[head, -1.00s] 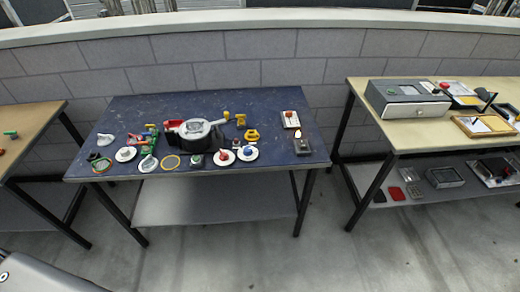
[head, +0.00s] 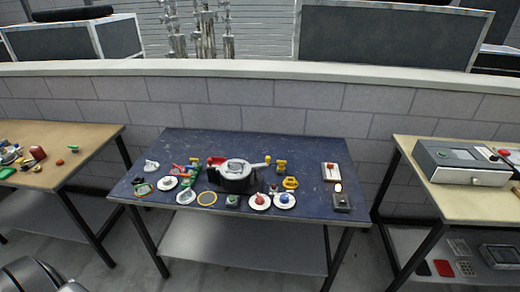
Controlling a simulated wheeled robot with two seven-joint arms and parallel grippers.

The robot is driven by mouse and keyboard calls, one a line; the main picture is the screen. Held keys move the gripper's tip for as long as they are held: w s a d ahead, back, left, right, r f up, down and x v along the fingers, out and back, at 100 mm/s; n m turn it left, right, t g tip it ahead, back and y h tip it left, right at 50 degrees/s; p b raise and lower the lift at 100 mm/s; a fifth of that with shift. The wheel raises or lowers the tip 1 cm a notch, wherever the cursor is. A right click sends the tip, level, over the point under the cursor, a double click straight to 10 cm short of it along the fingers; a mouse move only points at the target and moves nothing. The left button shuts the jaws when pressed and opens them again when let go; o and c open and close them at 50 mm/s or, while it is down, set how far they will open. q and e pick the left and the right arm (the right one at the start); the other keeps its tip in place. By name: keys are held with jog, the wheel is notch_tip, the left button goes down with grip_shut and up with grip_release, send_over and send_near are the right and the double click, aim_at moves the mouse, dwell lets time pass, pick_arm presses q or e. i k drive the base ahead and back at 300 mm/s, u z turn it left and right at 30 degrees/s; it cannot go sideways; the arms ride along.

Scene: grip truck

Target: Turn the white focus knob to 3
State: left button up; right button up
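Several small dials and knobs lie along the front left of the dark blue table. A white dial with a white knob (head: 168,183) is at the left, and another whitish knob (head: 186,197) is just in front and to its right. I cannot tell which one is the focus knob, and the numbers are too small to read. A dial with a red knob (head: 260,201) and a dial with a blue knob (head: 284,200) are farther right.
The blue table (head: 310,152) also holds a black and white round device (head: 233,174) with a handle, and a red-buttoned plate (head: 331,171). Wooden-topped tables stand left (head: 87,145) and right (head: 410,147), with gaps between. A brick wall (head: 300,115) runs behind.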

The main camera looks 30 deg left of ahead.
aim_at(167, 181)
jog(key=u, duration=1.65)
